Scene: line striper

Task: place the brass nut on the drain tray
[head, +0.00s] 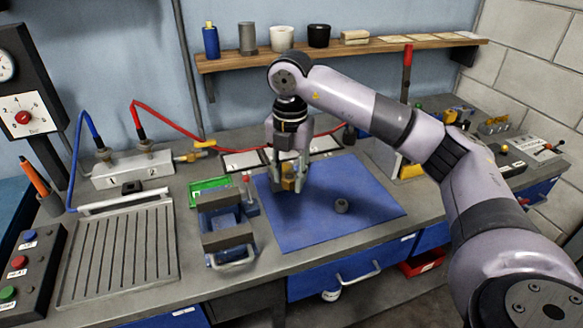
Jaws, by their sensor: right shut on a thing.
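My right gripper (288,178) points down over the left part of the blue mat (345,215). It is shut on a small brass-coloured piece, the brass nut (289,171), partly hidden between the fingers. It seems to be a little above the mat, but the exact height is hard to tell. The drain tray (120,252), grey and ribbed with a raised back bar, lies at the left of the bench, well away from the gripper. My left gripper is not in view.
A dark vise-like block (228,228) stands between the mat and the tray. A valve block (133,175) with blue and red hoses stands behind the tray. A button box (28,262) is left of it. The tray's ribs are clear.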

